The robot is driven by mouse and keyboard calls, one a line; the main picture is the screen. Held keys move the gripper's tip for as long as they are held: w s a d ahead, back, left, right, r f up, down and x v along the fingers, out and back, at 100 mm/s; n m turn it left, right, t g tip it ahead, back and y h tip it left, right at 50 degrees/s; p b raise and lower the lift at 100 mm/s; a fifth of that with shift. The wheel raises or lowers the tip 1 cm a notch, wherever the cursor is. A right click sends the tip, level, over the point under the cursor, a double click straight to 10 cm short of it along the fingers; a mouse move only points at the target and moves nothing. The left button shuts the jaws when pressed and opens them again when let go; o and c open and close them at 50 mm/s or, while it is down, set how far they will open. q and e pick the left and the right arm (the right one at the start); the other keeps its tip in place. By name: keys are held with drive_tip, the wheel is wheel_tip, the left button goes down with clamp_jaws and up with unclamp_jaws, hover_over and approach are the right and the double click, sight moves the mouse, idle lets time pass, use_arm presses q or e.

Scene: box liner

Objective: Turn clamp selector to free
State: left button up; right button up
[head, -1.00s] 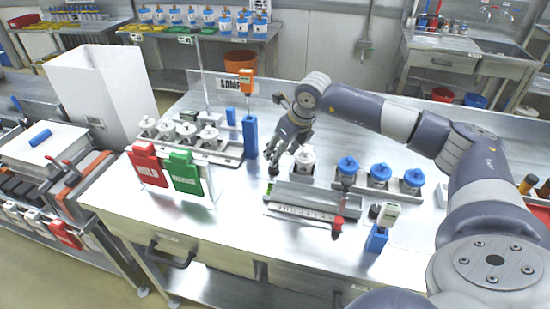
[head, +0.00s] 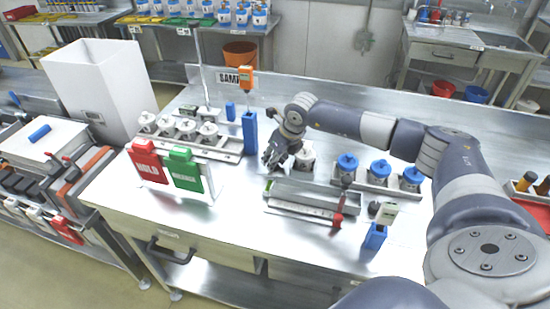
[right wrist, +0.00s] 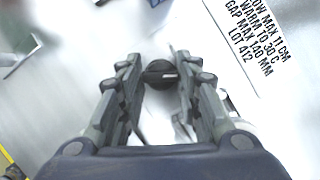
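A dark round knob with a pale line across it (right wrist: 160,72), which looks like the selector, shows in the right wrist view. My right gripper (right wrist: 162,62) is open, with one fingertip on each side of the knob; I cannot tell whether they touch it. In the head view my right gripper (head: 274,161) points down at the left end of the grey metal fixture (head: 312,190), just left of a white-bodied jar (head: 306,157). It hides the knob there. No free mark is readable. My left gripper is not in view.
A printed label (right wrist: 243,45) lies beside the knob. A red-handled tool (head: 339,211) stands at the fixture's right end. Blue-lidded jars (head: 379,170) stand behind it. A blue post (head: 249,133) and red and green tags (head: 186,170) are to the left.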

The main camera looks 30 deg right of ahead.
drive_tip(key=shift+d+f+n+y+b, duration=0.2)
drive_tip(key=shift+n+y+b, duration=0.2)
drive_tip(key=shift+n+b, duration=0.7)
drive_tip(key=n+g+y+b, duration=0.1)
drive_tip(key=n+b, duration=0.2)
drive_tip(key=shift+w, duration=0.15)
drive_tip(key=n+g+y+b, duration=0.1)
drive_tip(key=n+b, duration=0.1)
drive_tip(key=n, duration=0.1)
drive_tip(key=shift+w+r+n, duration=0.1)
drive_tip(key=shift+r+n, duration=0.05)
drive_tip(key=shift+n, duration=0.25)
drive_tip(key=shift+d+r+n+g+y+b, duration=0.1)
drive_tip(key=shift+n+g+y+b, duration=0.35)
drive_tip(key=shift+n, duration=1.05)
drive_tip(key=o, duration=1)
drive_tip(key=shift+o, duration=0.2)
